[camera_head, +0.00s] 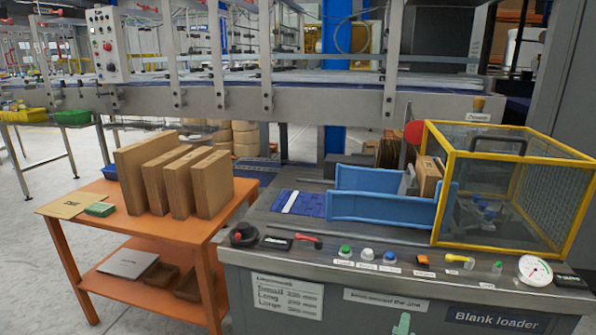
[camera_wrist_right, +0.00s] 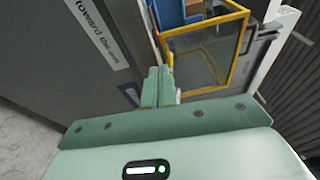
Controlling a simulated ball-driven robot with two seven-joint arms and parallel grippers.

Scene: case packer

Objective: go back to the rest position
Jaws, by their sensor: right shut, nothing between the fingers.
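My right gripper (camera_head: 403,324) shows as a small pale green tip at the bottom edge of the head view, in front of the front panel of the blank loader (camera_head: 300,262). In the right wrist view its two green fingers (camera_wrist_right: 158,86) are together, with nothing between them. The grey loader panel and the yellow-framed guard (camera_wrist_right: 208,52) lie beyond the fingers in that view. The gripper appears apart from the loader. My left gripper is not in view.
The loader top carries buttons, a gauge (camera_head: 534,270), blue guides (camera_head: 380,208) and the yellow-framed guard (camera_head: 510,190). An orange table (camera_head: 150,232) at left holds several brown cartons (camera_head: 170,182). A conveyor (camera_head: 260,100) runs behind. Grey floor is open at lower left.

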